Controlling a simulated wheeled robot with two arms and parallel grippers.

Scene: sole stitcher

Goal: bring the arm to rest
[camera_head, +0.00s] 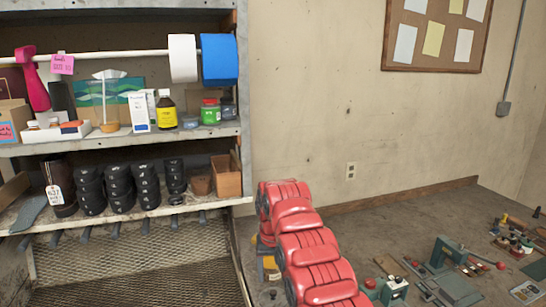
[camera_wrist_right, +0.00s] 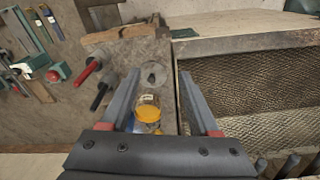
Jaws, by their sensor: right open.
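My right arm, with red rounded links, rises from the bottom middle of the head view in front of the wall and beside the shelf. My right gripper (camera_wrist_right: 158,76) shows in the right wrist view with its two grey fingers spread apart. Nothing is held between them. A jar with a yellow-orange top (camera_wrist_right: 149,112) shows beyond and between the fingers, on the bench surface. In the head view the gripper's fingers are hidden by the arm. My left gripper is in neither view.
A metal shelf (camera_head: 150,205) with bottles, black rolls and boxes stands at left. The grey bench (camera_head: 395,222) at right holds a green clamp-like tool (camera_head: 446,250) and small tools. Red- and black-handled tools (camera_wrist_right: 88,72) lie left of the fingers in the wrist view.

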